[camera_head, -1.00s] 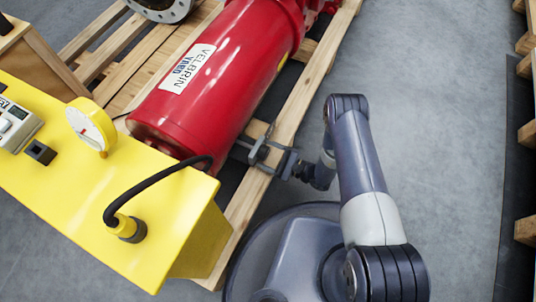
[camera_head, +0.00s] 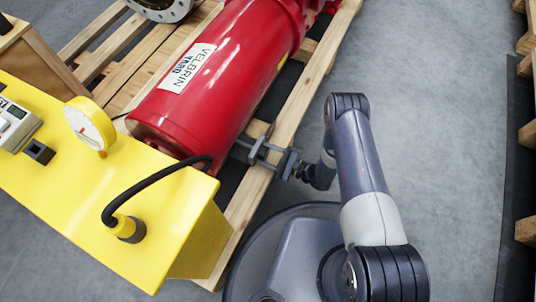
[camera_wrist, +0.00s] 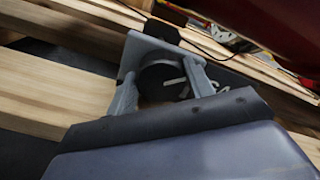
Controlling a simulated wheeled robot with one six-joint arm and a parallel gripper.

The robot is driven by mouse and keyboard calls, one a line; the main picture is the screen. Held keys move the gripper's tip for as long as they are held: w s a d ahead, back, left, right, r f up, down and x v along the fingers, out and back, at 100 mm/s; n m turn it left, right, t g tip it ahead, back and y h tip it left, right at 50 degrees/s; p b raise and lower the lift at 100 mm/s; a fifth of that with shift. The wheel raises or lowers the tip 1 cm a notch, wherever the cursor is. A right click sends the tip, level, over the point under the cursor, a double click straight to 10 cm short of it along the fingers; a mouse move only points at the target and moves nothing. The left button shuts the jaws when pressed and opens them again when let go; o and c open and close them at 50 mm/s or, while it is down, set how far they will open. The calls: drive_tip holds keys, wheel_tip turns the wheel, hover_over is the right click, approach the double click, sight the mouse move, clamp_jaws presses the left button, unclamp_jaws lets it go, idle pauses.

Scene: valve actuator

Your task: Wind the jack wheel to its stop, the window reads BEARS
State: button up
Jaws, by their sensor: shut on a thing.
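In the wrist view, the dark round jack wheel (camera_wrist: 160,82), with pale marks on its face, sits between the two grey fingers of my gripper (camera_wrist: 163,72). The fingers are shut on it from both sides. In the head view, my gripper (camera_head: 272,157) is at the right edge of the pallet, beside the near end of the red cylinder (camera_head: 205,85). The wheel is too small and covered to make out there. I cannot see a readable window or the word BEARS in either view.
A yellow bench (camera_head: 70,195) at the left carries a round gauge (camera_head: 92,127) and a black cable (camera_head: 150,180). The wooden pallet (camera_head: 250,198) lies under the cylinder. Grey floor (camera_head: 440,110) is clear to the right, up to more pallet wood (camera_head: 527,135).

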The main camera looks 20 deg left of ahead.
drive_tip(key=m+b, duration=0.2)
drive_tip(key=m, duration=0.1)
drive_tip(key=shift+f, duration=0.1)
drive_tip(key=m+b, duration=0.1)
drive_tip(key=m, duration=0.2)
drive_tip(key=shift+m, duration=0.3)
drive_tip(key=m, duration=0.3)
drive_tip(key=shift+w+m, duration=0.15)
drive_tip(key=shift+m, duration=0.15)
drive_tip(key=m, duration=0.3)
drive_tip(key=shift+m, duration=0.3)
drive_tip(key=m, duration=0.5)
drive_tip(key=shift+w, duration=0.1)
drive_tip(key=m, duration=0.5)
drive_tip(key=shift+f, duration=0.1)
drive_tip(key=shift+m, duration=0.3)
